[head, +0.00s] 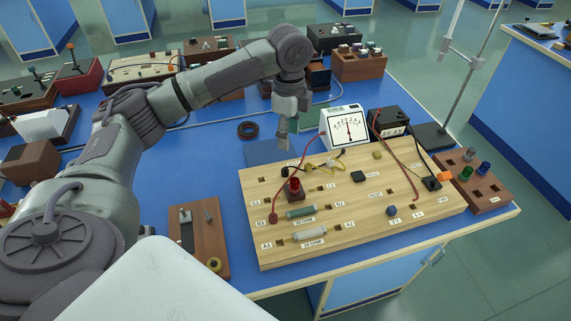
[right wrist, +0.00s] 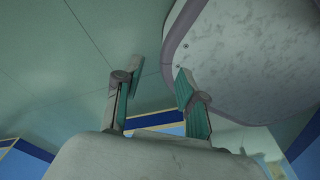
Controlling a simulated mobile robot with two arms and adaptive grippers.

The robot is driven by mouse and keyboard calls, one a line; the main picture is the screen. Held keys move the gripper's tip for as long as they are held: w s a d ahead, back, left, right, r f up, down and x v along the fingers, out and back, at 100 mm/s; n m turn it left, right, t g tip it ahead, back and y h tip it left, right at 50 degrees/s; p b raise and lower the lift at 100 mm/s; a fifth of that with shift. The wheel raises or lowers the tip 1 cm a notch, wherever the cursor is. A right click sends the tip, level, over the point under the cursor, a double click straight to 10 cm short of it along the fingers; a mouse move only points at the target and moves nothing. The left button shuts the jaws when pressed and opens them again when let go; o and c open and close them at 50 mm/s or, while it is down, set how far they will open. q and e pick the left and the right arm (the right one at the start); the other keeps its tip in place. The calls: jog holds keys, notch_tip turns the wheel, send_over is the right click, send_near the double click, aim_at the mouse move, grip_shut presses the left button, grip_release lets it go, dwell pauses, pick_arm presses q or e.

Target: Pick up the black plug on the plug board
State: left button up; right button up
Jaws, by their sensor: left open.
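The pale wooden plug board (head: 335,240) lies on the blue bench at centre right, with labelled sockets. A small black plug (head: 358,176) stands near its middle. Other dark pieces are a small one (head: 283,171) at its back left and a black block (head: 431,184) at its right side. My left gripper (head: 283,142) points down above the bench, just behind the board's back left edge, apart from the plugs. It is open and looks empty. My right gripper (right wrist: 156,95) shows in the right wrist view, with fingers apart and nothing between them.
A white meter (head: 343,128) and a black power box (head: 388,124) stand behind the board, with wires. A brown block with coloured plugs (head: 491,190) lies to the right. A stand rod (head: 466,75) rises at the back right. Another brown block (head: 198,240) lies left.

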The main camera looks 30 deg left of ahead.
pick_arm(q)
send_over(285, 169)
jog(key=f, duration=0.4)
jog(key=d+f, duration=0.1)
jog(key=f, duration=0.1)
jog(key=shift+a+f, duration=0.1)
jog(key=shift+f, duration=0.25)
jog(key=shift+a+f, duration=0.15)
jog(key=shift+f, duration=0.5)
jog(key=f, duration=0.2)
jog(key=f+p, duration=0.1)
jog(key=shift+s+a+f, duration=0.1)
jog(key=shift+a+f, duration=0.15)
jog(key=shift+f, duration=0.25)
jog(key=shift+c, duration=0.5)
grip_shut()
pick_arm(e)
jog(key=s, duration=0.1)
jog(key=s+d, duration=0.1)
jog(key=s, duration=0.1)
jog(key=shift+d+r, duration=0.2)
jog(key=shift+r, duration=0.15)
